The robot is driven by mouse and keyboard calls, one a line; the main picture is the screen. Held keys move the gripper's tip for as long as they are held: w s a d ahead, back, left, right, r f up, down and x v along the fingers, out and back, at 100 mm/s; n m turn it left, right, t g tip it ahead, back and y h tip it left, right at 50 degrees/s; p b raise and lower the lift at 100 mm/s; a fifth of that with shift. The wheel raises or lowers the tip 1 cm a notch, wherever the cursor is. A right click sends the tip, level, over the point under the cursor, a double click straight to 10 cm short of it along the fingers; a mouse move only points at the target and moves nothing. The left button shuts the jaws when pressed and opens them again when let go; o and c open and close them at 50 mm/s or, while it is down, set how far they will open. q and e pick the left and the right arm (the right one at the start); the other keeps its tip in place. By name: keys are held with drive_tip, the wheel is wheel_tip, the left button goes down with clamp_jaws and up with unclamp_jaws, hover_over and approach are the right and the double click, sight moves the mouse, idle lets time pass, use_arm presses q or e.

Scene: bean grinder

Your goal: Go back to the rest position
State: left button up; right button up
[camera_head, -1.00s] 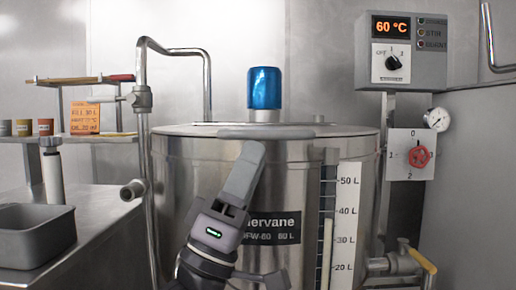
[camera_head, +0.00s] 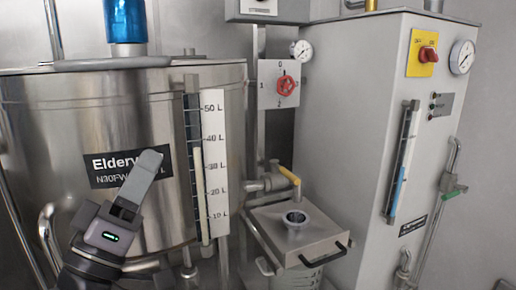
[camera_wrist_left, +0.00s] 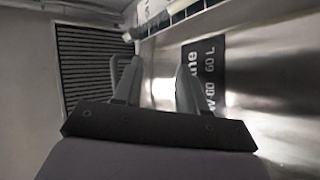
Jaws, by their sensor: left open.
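My left gripper (camera_head: 148,165) is in front of the steel kettle (camera_head: 130,110), partly covering its black name plate (camera_head: 118,168). In the left wrist view, the two fingers of my left gripper (camera_wrist_left: 150,85) stand apart with nothing between them. The name plate (camera_wrist_left: 205,78) also shows there, beyond the fingers at the right. Whether the fingers touch the kettle wall cannot be told. My right gripper does not show in either view.
A level gauge (camera_head: 207,150) runs down the kettle's right side, with a yellow-handled valve (camera_head: 285,175) beside it. A tall grey cabinet (camera_head: 370,110) with a red switch (camera_head: 428,54) fills the right.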

use_arm(q)
drive_tip(key=s+d+f+m+g, duration=0.1)
drive_tip(key=d+f+m+g, duration=0.15)
drive_tip(key=f, duration=0.65)
drive_tip(key=s+d+f+m+g, duration=0.15)
drive_tip(key=f+g, duration=0.25)
drive_tip(key=f, duration=0.4)
drive_tip(key=s+d+f+m+g, duration=0.25)
drive_tip(key=s+f, duration=0.25)
drive_tip(key=f, duration=0.3)
drive_tip(key=s+d+f+m+g, duration=0.15)
drive_tip(key=s+f+g, duration=0.25)
drive_tip(key=f, duration=0.4)
drive_tip(key=s+a+r+y+p, duration=0.2)
drive_tip(key=a+r+p, duration=0.3)
drive_tip(key=p, duration=1.1)
drive_tip(key=s+a+r+y+p, duration=0.2)
drive_tip(key=a+r+y+p, duration=0.2)
drive_tip(key=r+p, duration=0.7)
drive_tip(key=shift+a+r+n+g+p, duration=0.3)
drive_tip(key=shift+a+p, duration=0.6)
drive_tip(key=shift+p, duration=1.9)
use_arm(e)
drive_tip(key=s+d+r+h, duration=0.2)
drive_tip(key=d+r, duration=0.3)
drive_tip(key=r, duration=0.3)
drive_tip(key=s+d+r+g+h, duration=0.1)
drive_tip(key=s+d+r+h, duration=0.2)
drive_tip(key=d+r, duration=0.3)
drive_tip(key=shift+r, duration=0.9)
